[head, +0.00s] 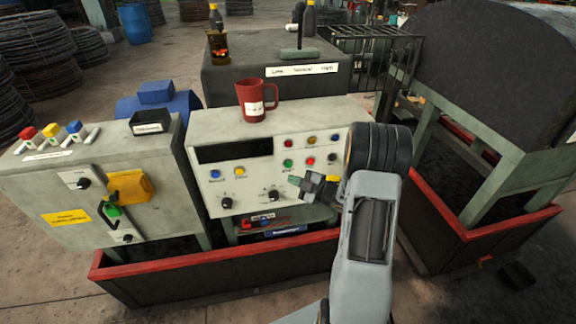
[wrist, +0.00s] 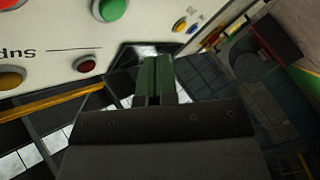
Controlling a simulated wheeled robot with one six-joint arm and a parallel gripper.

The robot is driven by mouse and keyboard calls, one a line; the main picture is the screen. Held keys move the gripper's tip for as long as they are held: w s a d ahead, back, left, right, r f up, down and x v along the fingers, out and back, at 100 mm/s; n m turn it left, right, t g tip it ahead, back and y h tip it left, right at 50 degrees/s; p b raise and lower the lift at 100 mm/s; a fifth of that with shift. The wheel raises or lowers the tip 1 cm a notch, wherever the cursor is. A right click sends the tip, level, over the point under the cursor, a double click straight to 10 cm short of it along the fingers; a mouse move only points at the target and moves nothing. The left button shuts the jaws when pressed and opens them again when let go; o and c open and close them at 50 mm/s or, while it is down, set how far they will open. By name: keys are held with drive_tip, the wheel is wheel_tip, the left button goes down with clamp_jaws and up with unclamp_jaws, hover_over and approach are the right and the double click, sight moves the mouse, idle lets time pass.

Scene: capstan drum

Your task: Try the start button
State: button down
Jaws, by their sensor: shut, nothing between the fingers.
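The control panel (head: 232,150) is a pale box with a dark window, small coloured buttons and two black knobs. A green button (head: 287,163) sits on its right half beside a red button (head: 311,162); its label is too small to read. My gripper (head: 296,181) is in front of the panel, just below that green button, and shut with nothing in it. In the wrist view its green fingers (wrist: 155,78) are together. A green button (wrist: 110,8) shows there at the top edge, partly cut off, apart from the fingers. I cannot tell which button is start.
A red mug (head: 257,102) stands on the panel's top. The left cabinet (head: 60,185) has a green button (head: 111,211) and a yellow cover (head: 129,186). A red-rimmed trough (head: 220,254) runs below.

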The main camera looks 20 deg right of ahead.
drive_tip(key=shift+w+d+b, duration=0.2)
drive_tip(key=shift+w+b, duration=0.05)
drive_tip(key=shift+w, duration=0.75)
drive_tip(key=shift+w+d+b, duration=0.15)
drive_tip(key=shift+w+b, duration=0.1)
drive_tip(key=shift+w, duration=0.75)
idle(0.7)
drive_tip(key=shift+w+d+b, duration=0.1)
drive_tip(key=shift+w+b, duration=0.2)
drive_tip(key=shift+w, duration=0.1)
drive_tip(key=shift+w+d, duration=0.1)
drive_tip(key=shift+w, duration=0.3)
idle(0.6)
drive_tip(key=shift+s, duration=0.15)
drive_tip(key=shift+s+a+b, duration=0.2)
drive_tip(key=shift+s+b, duration=0.2)
drive_tip(key=shift+s, duration=0.3)
drive_tip(key=shift+s+a, duration=0.25)
drive_tip(key=shift+s, duration=1)
drive_tip(key=shift+s+a, duration=0.25)
drive_tip(key=shift+s, duration=0.95)
